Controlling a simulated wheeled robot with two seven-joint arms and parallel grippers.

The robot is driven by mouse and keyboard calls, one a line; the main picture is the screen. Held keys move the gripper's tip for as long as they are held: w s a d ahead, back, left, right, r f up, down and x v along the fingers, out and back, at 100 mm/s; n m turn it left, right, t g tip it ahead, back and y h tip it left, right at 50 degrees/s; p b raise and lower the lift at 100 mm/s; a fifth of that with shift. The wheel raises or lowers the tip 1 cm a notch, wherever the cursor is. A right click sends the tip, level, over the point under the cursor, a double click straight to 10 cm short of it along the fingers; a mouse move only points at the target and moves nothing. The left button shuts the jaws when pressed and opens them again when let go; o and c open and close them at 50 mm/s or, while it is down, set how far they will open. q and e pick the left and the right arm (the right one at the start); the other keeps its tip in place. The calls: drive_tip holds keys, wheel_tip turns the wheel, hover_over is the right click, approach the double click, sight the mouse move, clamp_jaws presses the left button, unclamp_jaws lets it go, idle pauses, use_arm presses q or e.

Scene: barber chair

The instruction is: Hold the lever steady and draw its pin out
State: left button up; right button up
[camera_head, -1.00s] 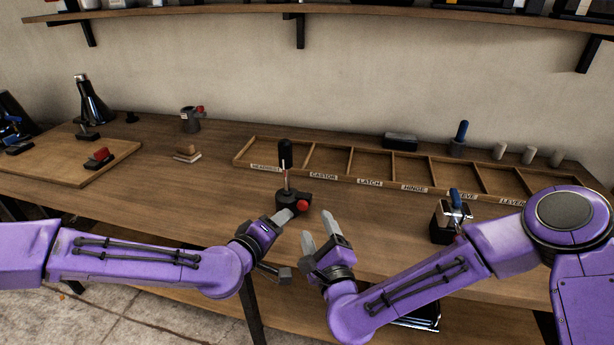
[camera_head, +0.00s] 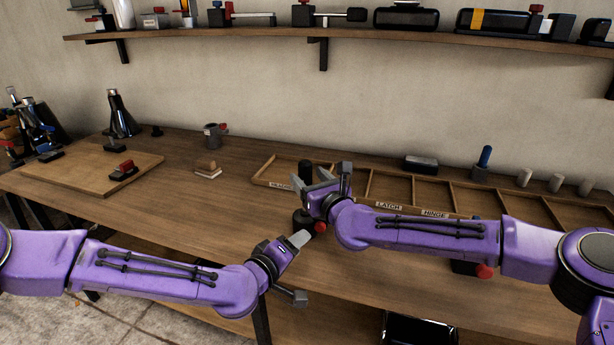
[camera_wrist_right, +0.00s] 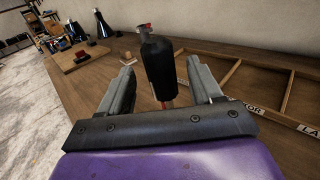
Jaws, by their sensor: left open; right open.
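The lever (camera_head: 305,172) stands upright near the middle of the workbench, with a thick black grip on a thin shaft and a dark round base. A red ball-shaped pin head (camera_head: 320,227) shows at the base's right side. My right gripper (camera_head: 314,182) is open at the grip's height. In the right wrist view the black grip (camera_wrist_right: 158,68) stands between and ahead of the two fingers; contact cannot be told. My left gripper (camera_head: 300,268) is open, low in front of the base, its upper finger near the pin head. The lever's lower part is partly hidden by my right gripper.
A labelled wooden divided tray (camera_head: 372,206) lies behind and to the right. A wooden board (camera_head: 85,178) with small fixtures lies at left. A grey mug-like part (camera_head: 212,135) and a small block (camera_head: 208,169) stand behind. A shelf (camera_head: 350,35) runs above.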

drive_tip(key=shift+x, duration=1.35)
drive_tip(key=c, duration=1.1)
drive_tip(key=o, duration=1.2)
drive_tip(key=shift+s+d, duration=0.1)
